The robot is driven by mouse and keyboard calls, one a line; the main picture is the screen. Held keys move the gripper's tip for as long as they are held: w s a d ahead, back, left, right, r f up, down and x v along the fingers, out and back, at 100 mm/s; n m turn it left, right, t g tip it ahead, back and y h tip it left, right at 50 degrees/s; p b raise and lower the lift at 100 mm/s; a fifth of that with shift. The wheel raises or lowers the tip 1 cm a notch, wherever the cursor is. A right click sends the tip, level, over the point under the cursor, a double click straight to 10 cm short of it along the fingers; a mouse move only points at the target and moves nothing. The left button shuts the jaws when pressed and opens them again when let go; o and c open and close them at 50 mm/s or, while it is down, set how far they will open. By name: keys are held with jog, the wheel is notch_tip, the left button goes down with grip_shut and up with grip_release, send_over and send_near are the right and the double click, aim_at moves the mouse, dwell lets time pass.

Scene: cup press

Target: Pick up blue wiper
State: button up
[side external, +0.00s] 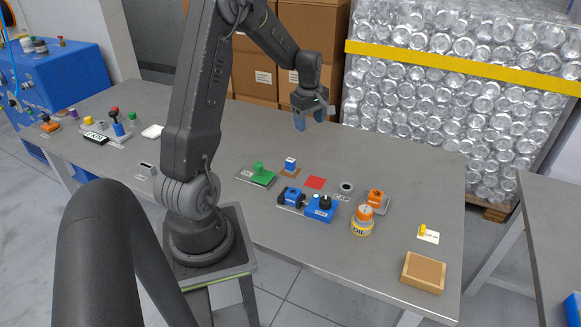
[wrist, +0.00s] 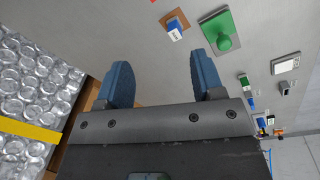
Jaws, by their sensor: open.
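A small blue block with a white label, which looks like the blue wiper (side external: 291,163), stands on a brown pad (side external: 290,172) near the middle of the table. In the wrist view the blue block (wrist: 175,33) and its brown pad (wrist: 173,18) show at the top, beyond the fingertips and between their lines. My gripper (side external: 309,121) is above the back of the table with blue fingers pointing down. It is apart from the block, open and empty. Both fingers of the gripper (wrist: 160,65) show spread in the wrist view.
A green block with a knob (side external: 259,173) is left of the pad. Boxes and a wrapped can stack (side external: 450,95) stand behind the table.

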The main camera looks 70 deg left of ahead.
aim_at(292, 160)
jog(key=s+a+f+n, duration=0.1)
jog(key=a+f, duration=0.1)
jog(key=f, duration=0.3)
jog(key=s+a+f+n, duration=0.1)
jog(key=a+f+n, duration=0.1)
jog(key=f, duration=0.3)
jog(key=s+a+f+n, duration=0.1)
jog(key=a+f, duration=0.2)
jog(key=f, duration=0.2)
jog(key=shift+s+a+f+n+g+h, duration=0.2)
jog(key=shift+a+n+g+h, duration=0.1)
jog(key=shift+g+h, duration=0.1)
jog(key=shift+w+f, duration=0.15)
jog(key=shift+f, duration=1.3)
jog(key=shift+w+f, duration=0.15)
jog(key=shift+f, duration=1.25)
jog(key=shift+c, duration=0.3)
jog(key=c, duration=0.9)
jog(key=shift+c, duration=0.2)
notch_tip(292, 160, up, 10)
jog(key=shift+r, duration=0.1)
